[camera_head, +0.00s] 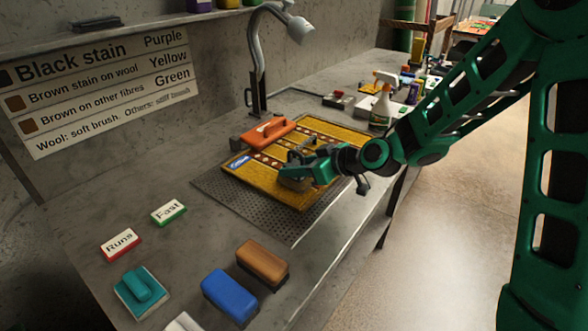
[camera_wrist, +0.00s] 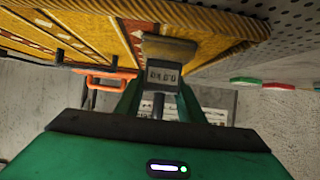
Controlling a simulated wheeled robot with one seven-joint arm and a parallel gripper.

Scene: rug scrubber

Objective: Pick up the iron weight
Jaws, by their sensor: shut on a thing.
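The iron weight (camera_head: 294,181) is a small grey block at the front part of the yellow patterned rug (camera_head: 262,187). In the wrist view the weight (camera_wrist: 161,76) shows a pale label with dark print, upside down and too small to read surely. My gripper (camera_head: 310,170) reaches in from the right and is shut on the weight. In the wrist view the gripper's green fingers (camera_wrist: 158,98) close in at the weight. Part of the weight is hidden by the gripper. I cannot tell whether it touches the rug or hangs just above it.
The rug is on a perforated grey mat (camera_head: 222,191). A lamp (camera_head: 257,70) stands behind. A spray bottle (camera_head: 382,105) is at the right back. Blue (camera_head: 230,293) and brown (camera_head: 262,260) blocks lie in front.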

